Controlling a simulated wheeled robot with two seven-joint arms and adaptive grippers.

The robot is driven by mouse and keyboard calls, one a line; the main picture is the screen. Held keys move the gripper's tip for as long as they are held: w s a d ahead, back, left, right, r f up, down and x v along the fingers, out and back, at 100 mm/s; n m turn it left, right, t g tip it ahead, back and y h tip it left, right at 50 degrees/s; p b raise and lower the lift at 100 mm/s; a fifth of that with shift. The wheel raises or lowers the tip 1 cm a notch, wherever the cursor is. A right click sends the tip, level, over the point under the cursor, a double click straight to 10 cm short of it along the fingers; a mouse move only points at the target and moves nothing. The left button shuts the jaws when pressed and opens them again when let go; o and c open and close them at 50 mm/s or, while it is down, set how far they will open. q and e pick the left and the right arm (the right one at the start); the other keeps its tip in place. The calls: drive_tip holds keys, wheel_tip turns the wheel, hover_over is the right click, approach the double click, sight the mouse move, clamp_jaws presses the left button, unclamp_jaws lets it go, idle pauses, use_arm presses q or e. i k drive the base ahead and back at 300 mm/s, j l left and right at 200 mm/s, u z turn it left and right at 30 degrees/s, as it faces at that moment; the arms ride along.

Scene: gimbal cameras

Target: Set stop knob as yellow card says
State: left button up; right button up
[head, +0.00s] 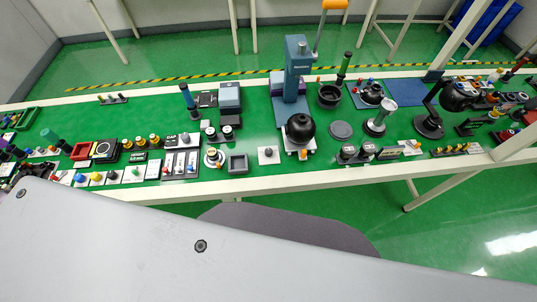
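I cannot tell for certain which part is the stop knob. A small grey knob on a white square plate (268,153) stands at the front edge of the bench, left of the blue press (291,85). A round dial with an orange part (213,157) stands further left. A small dark sign with a yellowish face (390,153) stands right of the press; its writing is too small to read, and I cannot tell whether it is the yellow card. Neither of my grippers is in view.
The long green-topped bench (245,137) is crowded with small items. A black ball (300,128) sits at the press, and a black lamp (430,122) stands to the right. A dark round stool seat (290,225) is before the bench. Some green top is bare left of the press.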

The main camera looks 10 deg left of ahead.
sight(268, 152)
drive_tip(key=k+l+z, duration=0.15)
drive_tip(key=l, duration=0.25)
drive_tip(key=k+l+z, duration=0.1)
drive_tip(key=l, duration=0.3)
drive_tip(key=k+l+z, duration=0.15)
drive_tip(key=l, duration=0.25)
